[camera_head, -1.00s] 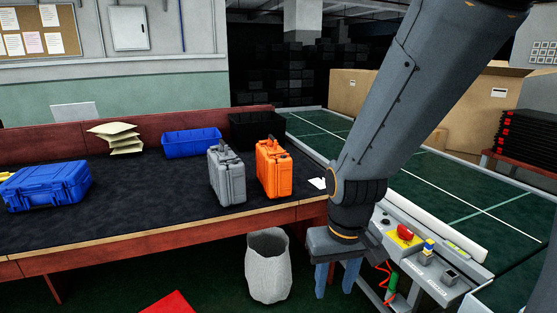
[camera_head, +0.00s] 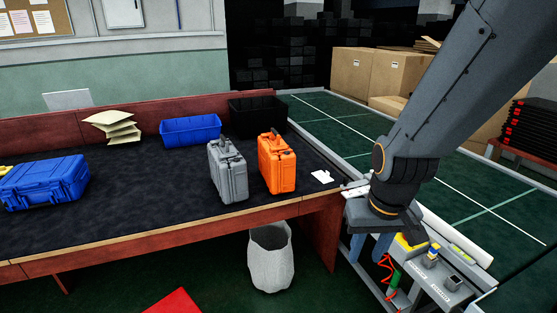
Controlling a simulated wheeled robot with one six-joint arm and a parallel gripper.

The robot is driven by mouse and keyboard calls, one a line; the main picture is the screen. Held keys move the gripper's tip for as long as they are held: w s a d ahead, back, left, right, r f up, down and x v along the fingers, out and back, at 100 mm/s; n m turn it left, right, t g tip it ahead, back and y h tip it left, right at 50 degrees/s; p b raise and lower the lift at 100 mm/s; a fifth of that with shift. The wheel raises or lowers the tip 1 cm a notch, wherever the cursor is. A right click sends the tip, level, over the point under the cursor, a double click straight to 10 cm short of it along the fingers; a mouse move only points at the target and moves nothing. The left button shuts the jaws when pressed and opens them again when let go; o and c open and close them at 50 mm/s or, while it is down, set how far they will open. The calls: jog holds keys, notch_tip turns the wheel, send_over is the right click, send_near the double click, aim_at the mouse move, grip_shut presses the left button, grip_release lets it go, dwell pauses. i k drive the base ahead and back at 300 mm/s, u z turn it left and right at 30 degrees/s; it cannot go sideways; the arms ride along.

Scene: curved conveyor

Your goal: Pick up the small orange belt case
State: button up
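The small orange case (camera_head: 277,166) stands upright on the dark-topped table, near its right end, with its handle on top. A grey case (camera_head: 227,173) of similar size stands upright just left of it. My gripper (camera_head: 368,248) points down, to the right of the table's right end and in front of the conveyor's control panel. It is apart from the orange case. Its two blue fingers are spread with nothing seen between them.
On the table (camera_head: 120,215) are a large blue case (camera_head: 44,183), a blue bin (camera_head: 190,131), a black bin (camera_head: 256,117) and stacked envelopes (camera_head: 112,127). White paper (camera_head: 321,177) lies right of the orange case. A waste bin (camera_head: 270,262) stands below. The green conveyor (camera_head: 450,205) runs right.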

aim_at(277, 161)
jog(key=i, duration=2.05)
jog(key=u, duration=0.65)
